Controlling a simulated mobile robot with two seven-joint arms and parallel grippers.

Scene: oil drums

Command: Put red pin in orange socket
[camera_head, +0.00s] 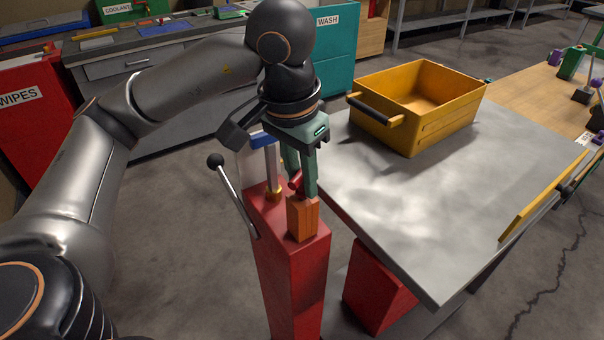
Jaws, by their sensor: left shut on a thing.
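The orange socket (302,220) is a block on top of a red pedestal (292,280). My left gripper (305,190), with green fingers, points down just above the socket and is shut on the red pin (295,181). Only a small part of the pin shows beside the fingers. The pin's lower end is hidden, so I cannot tell whether it is inside the socket. My right gripper is out of view.
A metal post with a blue top (264,139) stands on the pedestal behind the socket. A black-knobbed lever (233,190) slants at its left. A grey table (420,200) with a yellow bin (420,105) is to the right.

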